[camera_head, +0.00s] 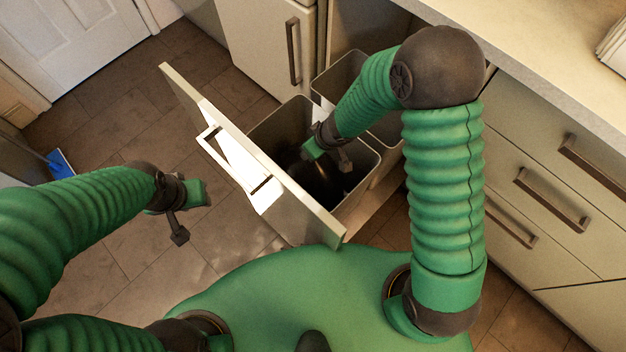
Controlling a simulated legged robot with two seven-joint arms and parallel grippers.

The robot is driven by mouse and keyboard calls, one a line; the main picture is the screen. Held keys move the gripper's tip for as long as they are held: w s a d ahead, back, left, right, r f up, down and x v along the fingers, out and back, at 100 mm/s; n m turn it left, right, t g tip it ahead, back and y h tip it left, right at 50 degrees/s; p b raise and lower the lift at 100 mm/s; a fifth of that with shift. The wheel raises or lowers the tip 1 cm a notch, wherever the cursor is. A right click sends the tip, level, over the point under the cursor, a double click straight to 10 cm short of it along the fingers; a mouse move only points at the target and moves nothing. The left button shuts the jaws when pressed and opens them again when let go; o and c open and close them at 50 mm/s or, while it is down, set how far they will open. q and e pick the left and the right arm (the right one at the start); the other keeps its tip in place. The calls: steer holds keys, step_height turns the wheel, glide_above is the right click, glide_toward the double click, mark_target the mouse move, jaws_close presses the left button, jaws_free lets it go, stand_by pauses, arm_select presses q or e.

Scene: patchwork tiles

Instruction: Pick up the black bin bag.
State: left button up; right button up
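The black bin bag (322,184) shows as a dark, shiny mass down inside the front grey bin (367,172) of a pulled-out cabinet drawer. Its edges are hard to make out in the shadow. My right gripper (328,160) reaches down into the mouth of that bin, above the bag. Its two fingers are apart with nothing seen between them. I cannot tell whether they touch the bag. My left gripper (191,213) is open and empty, over the floor to the left of the drawer front.
A second grey bin (340,72) sits behind the first. Drawers with dark handles (551,199) and a countertop (553,79) lie on the right.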

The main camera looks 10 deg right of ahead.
steer(key=shift+a, duration=0.25)
jaws_close()
stand_by(0.8)
steer(key=shift+w+r, duration=0.15)
